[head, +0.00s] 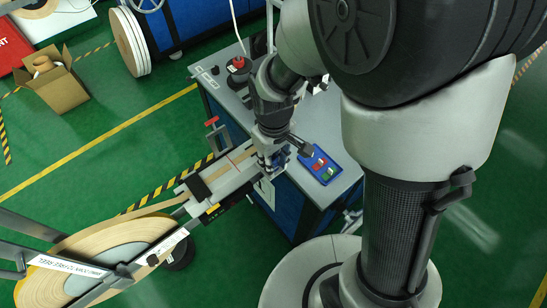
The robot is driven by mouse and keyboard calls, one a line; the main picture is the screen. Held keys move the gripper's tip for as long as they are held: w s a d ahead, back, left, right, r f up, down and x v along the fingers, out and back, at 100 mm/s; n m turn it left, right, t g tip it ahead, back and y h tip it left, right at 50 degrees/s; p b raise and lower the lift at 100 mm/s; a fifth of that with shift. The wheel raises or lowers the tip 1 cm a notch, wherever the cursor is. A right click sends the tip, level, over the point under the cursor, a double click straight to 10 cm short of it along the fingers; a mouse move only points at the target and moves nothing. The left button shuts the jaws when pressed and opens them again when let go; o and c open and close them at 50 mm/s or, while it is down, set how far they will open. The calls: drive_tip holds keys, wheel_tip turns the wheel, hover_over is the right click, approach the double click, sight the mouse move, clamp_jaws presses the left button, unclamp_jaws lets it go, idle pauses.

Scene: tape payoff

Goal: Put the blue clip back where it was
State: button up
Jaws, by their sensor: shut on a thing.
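My gripper (271,161) points down at the right end of a pale metal splice plate (228,175), by the near-left edge of the grey-topped cabinet. It is shut on the blue clip (281,156), of which only a small blue part shows between and beside the fingers. The fingers hide most of the clip. I cannot tell whether the clip touches the plate or is held just above it. A brown tape (198,186) lies along the plate at its left.
A red-handled clamp (213,122) stands behind the plate. A large tape reel (105,250) is at lower left. A cardboard box (55,93) stands on the green floor.

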sight(274, 160)
drive_tip(key=shift+f, duration=0.2)
drive_tip(key=o, duration=1)
drive_tip(key=shift+r, duration=0.15)
wheel_tip(274, 160, up, 12)
drive_tip(key=p, duration=0.5)
drive_tip(key=s+d+r+m+t, duration=0.1)
drive_tip(key=s+d+r+m, duration=0.1)
drive_tip(key=s+d+r, duration=0.1)
drive_tip(key=s+d+r+m+t, duration=0.2)
drive_tip(key=s+d+r, duration=0.2)
drive_tip(key=s+r, duration=0.1)
drive_tip(key=s+d+r+m+t, duration=0.1)
drive_tip(key=s+d+r+m, duration=0.1)
drive_tip(key=s+d+r, duration=0.1)
drive_tip(key=shift+s+d+r+m+t, duration=0.2)
drive_tip(key=shift+s+r+m+t, duration=0.15)
drive_tip(key=shift+s+r, duration=0.6)
drive_tip(key=shift+w, duration=0.1)
